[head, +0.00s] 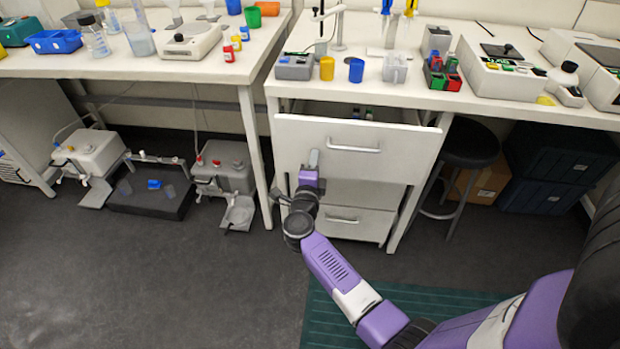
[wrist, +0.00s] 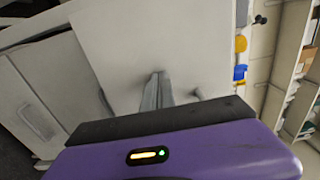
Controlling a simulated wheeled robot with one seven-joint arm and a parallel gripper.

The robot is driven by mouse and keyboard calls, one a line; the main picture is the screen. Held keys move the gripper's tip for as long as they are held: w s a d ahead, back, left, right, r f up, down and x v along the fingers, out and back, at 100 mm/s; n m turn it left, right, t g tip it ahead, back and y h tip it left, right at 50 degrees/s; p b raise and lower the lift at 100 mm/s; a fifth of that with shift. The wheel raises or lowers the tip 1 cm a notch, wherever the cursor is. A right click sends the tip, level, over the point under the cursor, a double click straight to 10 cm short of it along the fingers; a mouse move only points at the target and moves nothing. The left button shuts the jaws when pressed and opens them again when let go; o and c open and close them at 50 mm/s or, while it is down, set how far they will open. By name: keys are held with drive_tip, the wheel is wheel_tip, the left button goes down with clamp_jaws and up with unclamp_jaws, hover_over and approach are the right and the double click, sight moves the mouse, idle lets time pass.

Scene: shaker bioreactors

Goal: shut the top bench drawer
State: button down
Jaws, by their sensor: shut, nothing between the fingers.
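The top bench drawer (head: 405,146) is pulled out from under the bench, with its white front and bar handle (head: 354,149) facing me. Some small items show inside it behind the front. My gripper (head: 313,158) is shut and empty, held at the left part of the drawer front, left of the handle. In the wrist view the gripper's fingers (wrist: 156,92) point at the white drawer front (wrist: 140,40). They are very close to it; I cannot tell whether they touch.
A lower drawer (head: 368,222) with its own handle sits below. A black stool (head: 470,145) stands right of the bench leg. The benchtop (head: 400,95) above carries a blue cup (head: 356,70), an orange cup (head: 327,68) and instruments. Pumps stand on the floor at left; the floor in front is open.

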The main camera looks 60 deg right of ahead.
drive_tip(key=b+x, duration=0.2)
drive_tip(key=x, duration=0.9)
drive_tip(key=shift+d, duration=0.15)
drive_tip(key=shift+w+d+r, duration=0.15)
drive_tip(key=shift+w+d, duration=0.05)
drive_tip(key=shift+d, duration=0.1)
drive_tip(key=shift+d+r, duration=0.1)
drive_tip(key=shift+s, duration=0.1)
